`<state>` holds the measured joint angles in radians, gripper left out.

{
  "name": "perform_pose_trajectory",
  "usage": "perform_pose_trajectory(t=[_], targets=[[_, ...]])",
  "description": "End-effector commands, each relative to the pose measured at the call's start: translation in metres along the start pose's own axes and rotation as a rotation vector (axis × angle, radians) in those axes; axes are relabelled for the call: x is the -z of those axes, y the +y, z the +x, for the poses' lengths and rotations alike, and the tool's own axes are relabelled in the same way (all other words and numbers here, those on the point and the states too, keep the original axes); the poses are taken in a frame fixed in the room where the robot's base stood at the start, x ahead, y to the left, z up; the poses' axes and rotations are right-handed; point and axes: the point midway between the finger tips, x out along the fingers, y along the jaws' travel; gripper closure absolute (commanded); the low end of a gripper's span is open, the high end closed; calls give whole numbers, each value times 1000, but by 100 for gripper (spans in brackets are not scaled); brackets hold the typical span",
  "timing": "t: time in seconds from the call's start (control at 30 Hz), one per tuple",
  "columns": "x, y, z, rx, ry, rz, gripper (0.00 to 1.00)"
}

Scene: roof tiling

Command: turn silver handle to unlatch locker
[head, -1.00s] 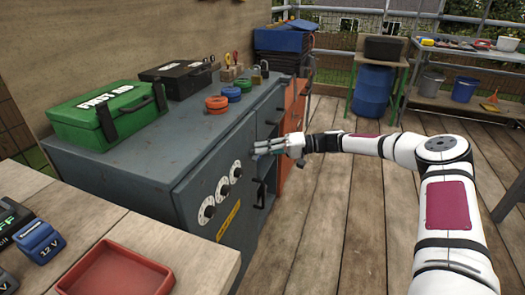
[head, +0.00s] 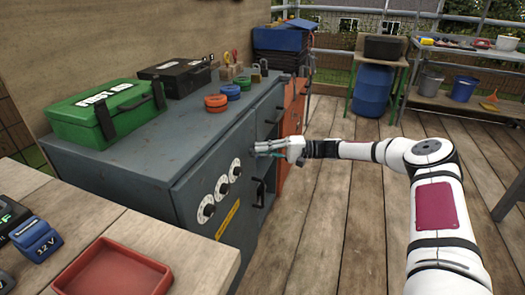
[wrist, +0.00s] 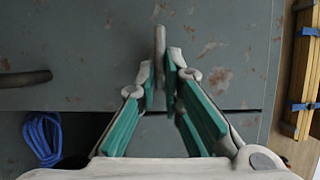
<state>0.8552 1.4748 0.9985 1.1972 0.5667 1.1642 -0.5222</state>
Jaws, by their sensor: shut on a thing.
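The grey locker (head: 150,165) stands along the wall, its front facing right in the head view. My gripper (head: 258,150) is at its front, to the right of the dials. In the wrist view, the silver handle (wrist: 160,45) is a narrow upright bar against the worn grey door (wrist: 90,40). The green-padded fingers of my gripper (wrist: 161,80) are shut on its lower part, one on each side. The handle itself is hidden behind my fingers in the head view. The door's lower edge looks straight, and I cannot tell whether the latch is free.
A dark bar handle (wrist: 25,79) and a coiled blue rope (wrist: 42,135) are left in the wrist view. Black dials (head: 222,188) are on the locker front. A red tray (head: 115,282) is near at left. The plank floor (head: 320,235) right of the locker is clear.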

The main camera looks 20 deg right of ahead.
Motion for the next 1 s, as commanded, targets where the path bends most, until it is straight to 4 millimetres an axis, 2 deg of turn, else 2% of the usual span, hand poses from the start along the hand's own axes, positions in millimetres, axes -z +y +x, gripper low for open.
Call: perform_pose_trajectory(t=[0.17,0.2,0.27,0.3,0.67,0.77,1.0], targets=[[1,1,0,-1,4,1,100],[1,1,0,-2,4,1,87],[1,1,0,-2,4,1,74],[1,1,0,-1,3,0,72],[0,0,-5,-1,2,0,72],[1,1,-16,-2,3,-1,72],[1,1,-64,-3,6,-1,72]])
